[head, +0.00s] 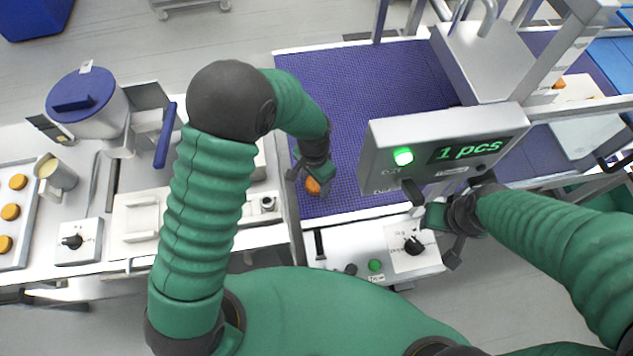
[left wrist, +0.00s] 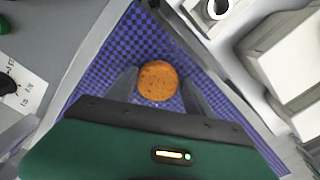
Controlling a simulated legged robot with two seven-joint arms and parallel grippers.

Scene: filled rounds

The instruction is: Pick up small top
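The small top, an orange-brown speckled round (head: 313,186), lies on the blue checkered belt near its left edge. In the left wrist view the round (left wrist: 158,80) shows whole between the two grey fingers. My left gripper (head: 308,180) is open, with a finger on each side of the round. A narrow gap shows at each side, and I cannot tell how far the fingertips are above the belt. My right gripper (head: 432,225) is beside the display panel, its fingers apart and nothing seen between them.
The panel (head: 445,148) reading "1 pcs" stands right of the belt (head: 345,85). A control box (head: 375,250) with a knob is at the belt's near end. At left are a tray of rounds (head: 12,235), a cream jug (head: 55,175) and a blue-lidded pot (head: 85,103).

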